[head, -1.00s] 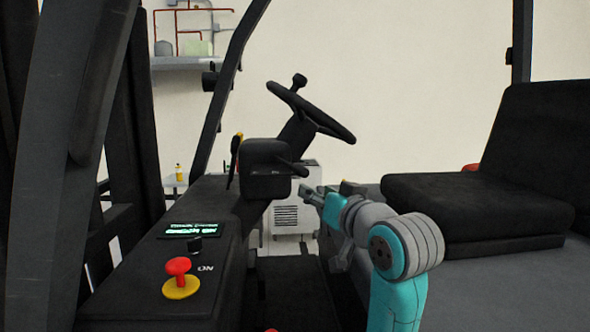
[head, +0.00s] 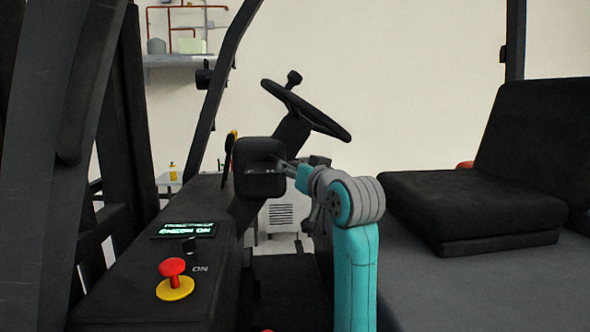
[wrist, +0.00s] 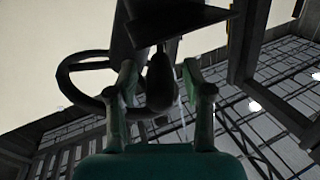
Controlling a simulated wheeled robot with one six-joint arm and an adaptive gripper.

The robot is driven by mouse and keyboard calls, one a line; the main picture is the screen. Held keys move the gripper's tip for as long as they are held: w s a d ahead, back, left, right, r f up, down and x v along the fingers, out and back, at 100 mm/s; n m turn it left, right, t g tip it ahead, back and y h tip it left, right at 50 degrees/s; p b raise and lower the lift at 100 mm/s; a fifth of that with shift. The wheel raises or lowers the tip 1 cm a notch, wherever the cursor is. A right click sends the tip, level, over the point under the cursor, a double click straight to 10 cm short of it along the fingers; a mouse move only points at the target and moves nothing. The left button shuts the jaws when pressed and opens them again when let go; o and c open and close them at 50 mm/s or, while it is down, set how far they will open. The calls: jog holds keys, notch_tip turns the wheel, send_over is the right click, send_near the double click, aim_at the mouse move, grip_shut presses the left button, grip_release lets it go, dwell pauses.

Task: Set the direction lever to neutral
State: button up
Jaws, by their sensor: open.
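The direction lever's dark rounded knob (wrist: 160,82) sits between my two fingers in the wrist view, below the dark steering column housing. I cannot tell whether either finger touches it. My gripper (wrist: 160,90) is open around the knob. In the head view my gripper (head: 287,168) is at the right side of the column housing (head: 260,165), and the lever is hidden behind the fingers and housing. The lever's exact position is unclear.
The steering wheel (head: 306,108) stands above the housing; its rim (wrist: 72,75) is left in the wrist view. A red emergency knob (head: 173,267) and a lit display (head: 189,229) are on the left console. The seat (head: 470,205) is on the right.

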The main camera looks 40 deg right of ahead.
jog(key=shift+w, duration=0.2)
grip_shut()
jog(key=shift+a, duration=0.1)
jog(key=shift+w+a+m+g+h, duration=0.4)
jog(key=shift+a+m+h, duration=0.2)
jog(key=shift+a+h, duration=0.2)
jog(key=shift+w+a+m+g+h, duration=0.4)
jog(key=shift+a+m+h, duration=0.2)
jog(key=shift+a+h, duration=0.2)
jog(key=shift+w+a+m+g+h, duration=0.4)
jog(key=shift+a+m+h, duration=0.25)
jog(key=shift+h, duration=0.25)
